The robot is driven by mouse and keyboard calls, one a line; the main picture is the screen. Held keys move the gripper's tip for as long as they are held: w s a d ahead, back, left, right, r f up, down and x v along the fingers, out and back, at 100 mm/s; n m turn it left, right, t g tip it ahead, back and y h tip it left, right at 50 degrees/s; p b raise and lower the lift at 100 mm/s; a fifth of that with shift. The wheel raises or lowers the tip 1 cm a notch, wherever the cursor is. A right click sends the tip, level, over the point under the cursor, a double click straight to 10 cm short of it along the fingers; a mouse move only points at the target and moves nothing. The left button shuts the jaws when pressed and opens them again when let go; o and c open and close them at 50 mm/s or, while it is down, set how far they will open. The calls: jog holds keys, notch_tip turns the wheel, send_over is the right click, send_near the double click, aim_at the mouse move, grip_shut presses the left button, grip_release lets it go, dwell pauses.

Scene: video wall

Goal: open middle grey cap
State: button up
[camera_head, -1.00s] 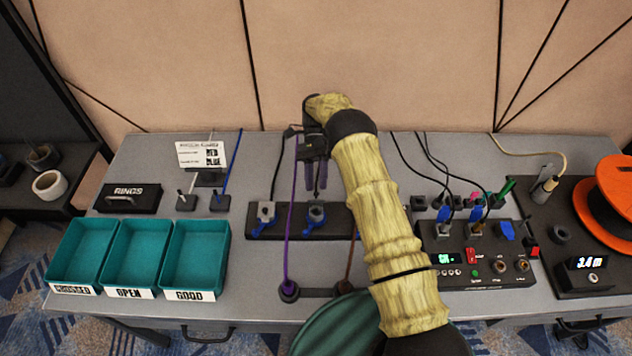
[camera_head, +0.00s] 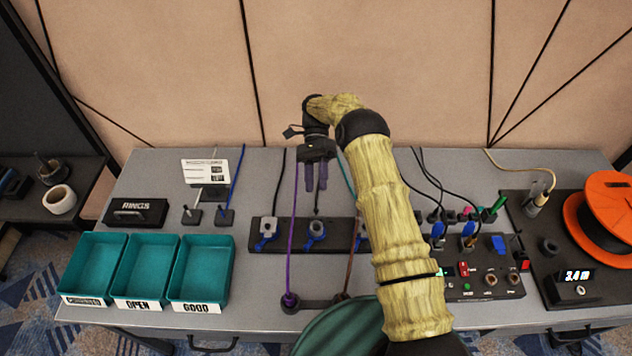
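A dark strip (camera_head: 289,236) on the table holds grey connectors with blue levers. The left grey connector (camera_head: 267,228) and the middle grey connector (camera_head: 316,230) show; the right part of the strip is mostly hidden behind my arm. I cannot tell whether the middle cap is closed. My gripper (camera_head: 316,187) points down above and slightly behind the middle connector, apart from it. Its two purple-grey fingers show a narrow gap with nothing seen between them.
Three teal trays (camera_head: 203,300) stand at the left front, with a black RINGS box (camera_head: 136,213) behind. A purple cord (camera_head: 293,240) runs upright left of the gripper. A control box (camera_head: 486,272) and an orange spool (camera_head: 607,222) stand right.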

jog(key=s+d+r+n+t, duration=0.5)
jog(key=s+d+r+t, duration=0.15)
jog(key=r+t, duration=0.2)
jog(key=s+d+r+n+t, duration=0.4)
jog(key=s+d+t, duration=0.2)
jog(key=s, duration=0.5)
jog(key=shift+s+d+r, duration=0.2)
jog(key=shift+s+d, duration=0.15)
jog(key=shift+d, duration=0.05)
jog(key=shift+t, duration=0.25)
